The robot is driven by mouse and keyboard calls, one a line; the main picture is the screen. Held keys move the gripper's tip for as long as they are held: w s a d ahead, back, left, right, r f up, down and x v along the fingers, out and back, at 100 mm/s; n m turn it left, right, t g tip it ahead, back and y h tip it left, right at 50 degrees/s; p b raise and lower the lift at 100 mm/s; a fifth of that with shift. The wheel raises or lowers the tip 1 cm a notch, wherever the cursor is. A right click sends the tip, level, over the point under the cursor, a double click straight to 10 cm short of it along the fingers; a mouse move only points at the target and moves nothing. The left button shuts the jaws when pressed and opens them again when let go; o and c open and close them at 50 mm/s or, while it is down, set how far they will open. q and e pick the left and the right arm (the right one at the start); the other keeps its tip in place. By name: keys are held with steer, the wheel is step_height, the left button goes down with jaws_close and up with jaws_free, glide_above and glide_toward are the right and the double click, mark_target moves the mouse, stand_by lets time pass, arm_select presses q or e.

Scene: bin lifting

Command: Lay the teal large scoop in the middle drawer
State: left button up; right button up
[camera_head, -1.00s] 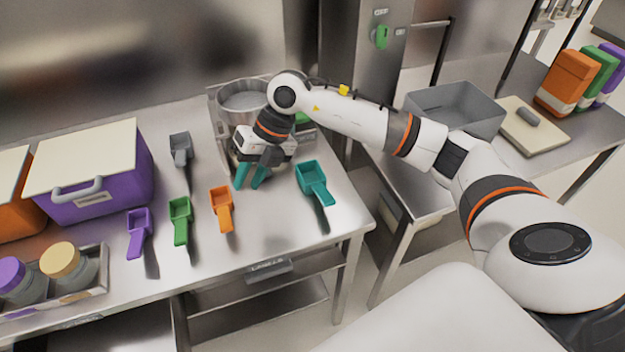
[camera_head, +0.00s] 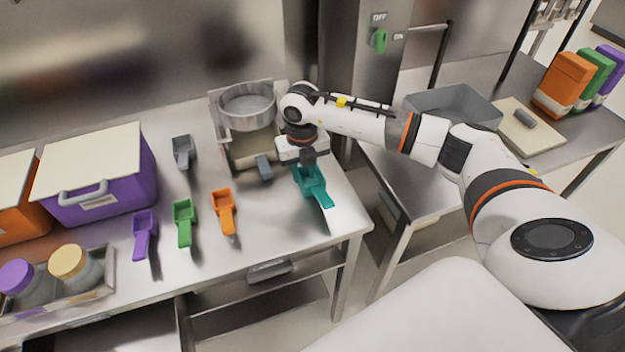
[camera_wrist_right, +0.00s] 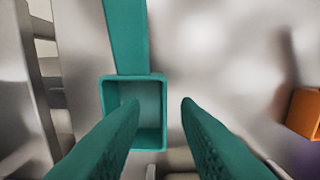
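The teal large scoop (camera_head: 312,184) lies on the steel table near its right end, its handle toward the front edge. In the right wrist view its square cup (camera_wrist_right: 150,95) is just below the fingers, with the handle running away at the top. My right gripper (camera_head: 302,172) is over the cup. Its teal fingers (camera_wrist_right: 156,104) are apart with nothing held between them; whether they touch the scoop I cannot tell. Under the tabletop a drawer front with a grey handle (camera_head: 269,269) shows; which drawer is the middle one is unclear. My left gripper is not in view.
Orange (camera_head: 224,210), green (camera_head: 184,222), purple (camera_head: 144,234) and grey (camera_head: 182,150) scoops lie to the left. A scale with a metal pan (camera_head: 247,104) stands behind. A purple bin (camera_head: 110,190) and a jar tray (camera_head: 108,270) are farther left. A gap separates the right-hand table.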

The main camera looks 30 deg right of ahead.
mark_target(302, 181)
steer(key=shift+a+f+p, duration=0.2)
steer(key=shift+f+p, duration=0.2)
steer(key=shift+f, duration=1.45)
jaws_close()
